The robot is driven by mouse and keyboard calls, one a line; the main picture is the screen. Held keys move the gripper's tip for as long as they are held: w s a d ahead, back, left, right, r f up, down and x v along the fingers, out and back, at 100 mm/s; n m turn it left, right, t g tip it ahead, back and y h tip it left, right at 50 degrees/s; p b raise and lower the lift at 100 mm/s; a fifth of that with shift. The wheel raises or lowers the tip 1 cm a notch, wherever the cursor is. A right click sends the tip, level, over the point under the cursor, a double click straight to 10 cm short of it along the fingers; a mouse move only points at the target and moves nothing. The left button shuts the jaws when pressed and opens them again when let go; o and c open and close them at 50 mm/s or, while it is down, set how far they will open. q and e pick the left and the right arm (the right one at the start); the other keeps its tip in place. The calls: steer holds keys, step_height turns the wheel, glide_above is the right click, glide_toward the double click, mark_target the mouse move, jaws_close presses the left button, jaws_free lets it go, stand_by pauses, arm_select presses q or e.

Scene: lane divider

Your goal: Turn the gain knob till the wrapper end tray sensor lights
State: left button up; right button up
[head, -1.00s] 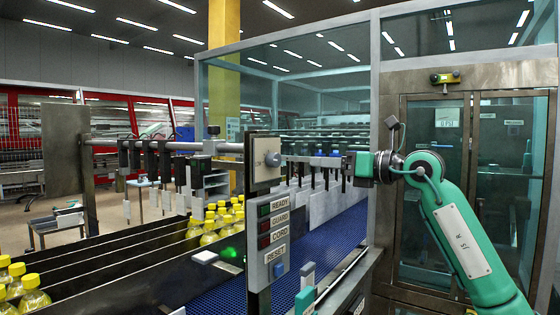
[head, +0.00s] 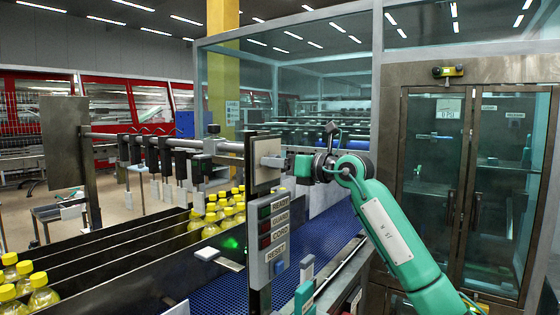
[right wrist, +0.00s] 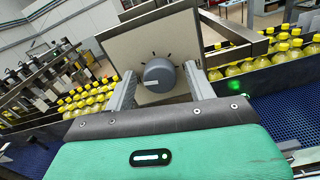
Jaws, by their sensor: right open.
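The gain knob (right wrist: 160,76) is a round grey dial with a pale pointer bar, set on a beige plate (right wrist: 125,57) with dark tick marks. In the right wrist view my right gripper's two grey fingers are open, one on each side of the knob. Contact with it cannot be told. In the head view my right gripper (head: 272,161) reaches the plate (head: 262,180) from the right and hides most of the knob. A green light glows by the bottle lanes (head: 230,243) and shows in the right wrist view (right wrist: 236,85). Its label is unreadable. My left gripper is not in view.
Yellow-capped bottles (head: 215,215) stand in lanes at left. Glass doors (head: 470,170) stand at right.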

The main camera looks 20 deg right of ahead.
steer(key=c, duration=1)
steer(key=shift+m, duration=0.4)
steer(key=shift+m+p, duration=1.15)
steer(key=shift+m, duration=11.75)
